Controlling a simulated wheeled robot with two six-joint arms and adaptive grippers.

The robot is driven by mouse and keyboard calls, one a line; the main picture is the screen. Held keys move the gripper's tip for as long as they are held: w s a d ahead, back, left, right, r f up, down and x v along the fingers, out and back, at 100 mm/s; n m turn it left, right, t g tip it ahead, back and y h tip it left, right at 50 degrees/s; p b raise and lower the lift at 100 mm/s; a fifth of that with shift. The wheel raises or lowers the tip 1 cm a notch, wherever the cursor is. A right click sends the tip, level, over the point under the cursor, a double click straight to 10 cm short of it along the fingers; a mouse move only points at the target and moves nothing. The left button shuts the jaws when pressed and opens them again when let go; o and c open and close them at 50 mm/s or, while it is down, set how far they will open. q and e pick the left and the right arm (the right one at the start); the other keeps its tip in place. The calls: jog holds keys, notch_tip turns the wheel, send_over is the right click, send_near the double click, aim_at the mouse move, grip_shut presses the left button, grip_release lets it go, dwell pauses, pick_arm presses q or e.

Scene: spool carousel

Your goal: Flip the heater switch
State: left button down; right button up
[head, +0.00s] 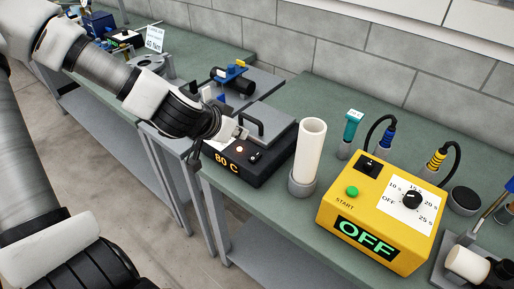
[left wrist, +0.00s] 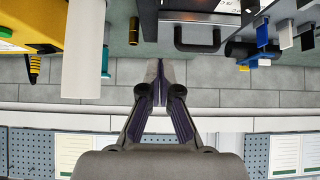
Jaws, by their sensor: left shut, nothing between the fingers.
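The heater (head: 246,160) is a dark box on the green bench, with a grey lid and a black handle (head: 247,124). Its front shows "80 C" in orange, a lit orange lamp (head: 239,149) and a small dark switch (head: 254,156). My left gripper (head: 242,133) is shut and empty, just above the heater's front panel, beside the handle. I cannot tell whether it touches the heater. In the left wrist view, the shut fingertips (left wrist: 159,84) show below the heater's handle (left wrist: 197,39); the switch cannot be made out there.
A white tube (head: 309,150) stands close right of the heater. Further right is a yellow timer box (head: 380,214) reading "OFF". Behind the heater is a blue-and-black device (head: 233,79). A block wall (head: 330,45) backs the bench.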

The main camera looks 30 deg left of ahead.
pick_arm(q)
jog(key=w+p, duration=0.1)
jog(key=p, duration=0.1)
jog(key=b, duration=0.3)
send_over(257, 156)
jog(key=f, duration=0.6)
jog(key=shift+s+f, duration=0.25)
jog(key=shift+f, duration=0.05)
jog(key=f, duration=0.3)
jog(key=shift+w+f, duration=0.3)
jog(key=shift+s+a+f, duration=0.1)
jog(key=shift+f, duration=0.15)
